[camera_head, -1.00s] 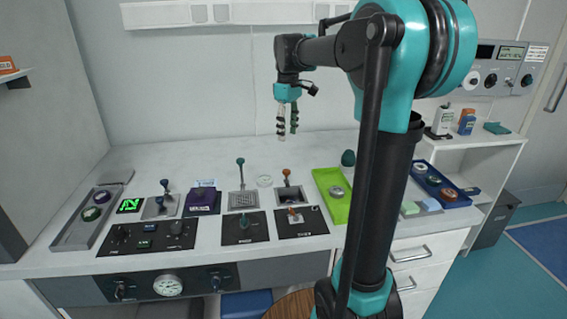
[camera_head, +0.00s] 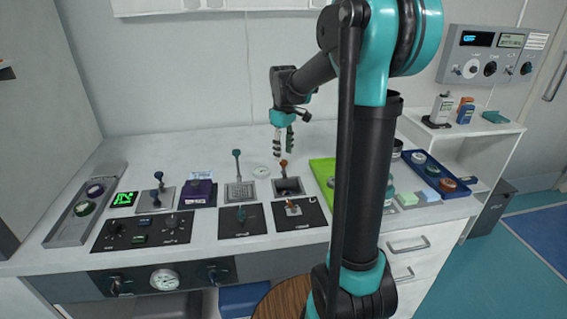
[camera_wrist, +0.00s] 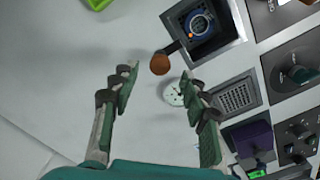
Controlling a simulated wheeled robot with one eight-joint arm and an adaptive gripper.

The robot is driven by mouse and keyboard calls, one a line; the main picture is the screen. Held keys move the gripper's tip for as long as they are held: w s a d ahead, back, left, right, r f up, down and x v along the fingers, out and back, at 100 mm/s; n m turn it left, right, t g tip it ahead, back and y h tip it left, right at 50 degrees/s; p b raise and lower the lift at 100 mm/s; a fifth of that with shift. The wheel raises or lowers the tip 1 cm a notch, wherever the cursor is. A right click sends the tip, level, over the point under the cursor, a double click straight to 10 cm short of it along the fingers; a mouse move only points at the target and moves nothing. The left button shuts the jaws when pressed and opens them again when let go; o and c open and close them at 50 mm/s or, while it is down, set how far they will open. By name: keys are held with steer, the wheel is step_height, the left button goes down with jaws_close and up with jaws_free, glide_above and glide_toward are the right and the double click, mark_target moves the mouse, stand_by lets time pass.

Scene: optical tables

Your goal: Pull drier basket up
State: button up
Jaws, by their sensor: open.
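A square well (camera_head: 289,187) in the worktop has a lever with an orange-brown ball knob (camera_head: 284,163). In the wrist view the well (camera_wrist: 204,31) holds a round dark-blue part (camera_wrist: 200,24), and the ball knob (camera_wrist: 160,64) appears between my fingers. A mesh grate (camera_head: 240,192) with a teal-knobbed lever (camera_head: 237,154) is just left of the well; the grate also shows in the wrist view (camera_wrist: 238,97). I cannot tell for certain which is the drier basket. My gripper (camera_head: 284,151) points down, open and empty, above the orange-brown knob. No contact shows.
Black control panels (camera_head: 243,220) lie in front. A purple box (camera_head: 199,194) and a grey tray (camera_head: 84,209) are to the left. A green tray (camera_head: 323,171) is right of the well, partly behind my arm. The worktop (camera_head: 180,148) behind is clear.

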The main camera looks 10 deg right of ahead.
mark_target(284, 161)
steer(key=shift+f, duration=2.55)
steer(key=shift+c, duration=0.5)
jaws_close()
